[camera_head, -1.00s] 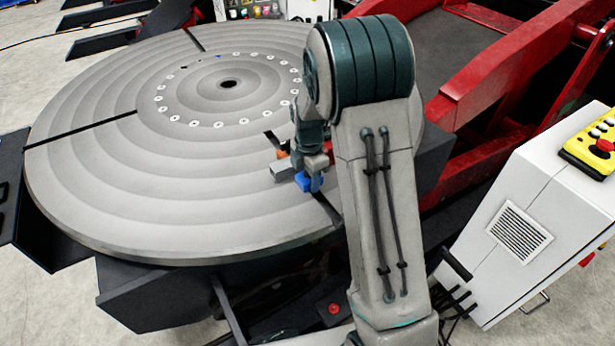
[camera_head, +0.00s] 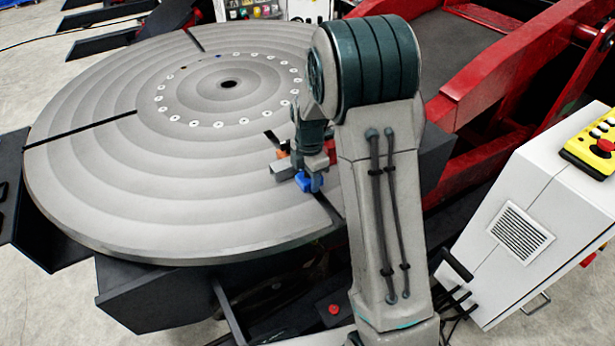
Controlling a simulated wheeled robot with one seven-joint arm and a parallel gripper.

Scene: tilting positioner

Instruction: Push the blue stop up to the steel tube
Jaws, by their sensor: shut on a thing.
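The blue stop (camera_head: 304,183) sits on the round grey table, on the side near my arm, at the dark radial slot. My gripper (camera_head: 314,180) is down at it and shut on it; the fingers are small and partly hidden by the wrist. A short grey piece, which may be the steel tube (camera_head: 284,171), lies just left of and behind the stop. The gap between them is too small to judge here. An orange part (camera_head: 282,154) and a red part (camera_head: 331,150) show behind the gripper.
The round grooved table (camera_head: 120,205) has dark slots and a ring of pale holes; its left side is clear. A red steel frame (camera_head: 500,70) stands at the right. A white cabinet (camera_head: 520,235) carries a yellow control box (camera_head: 592,150).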

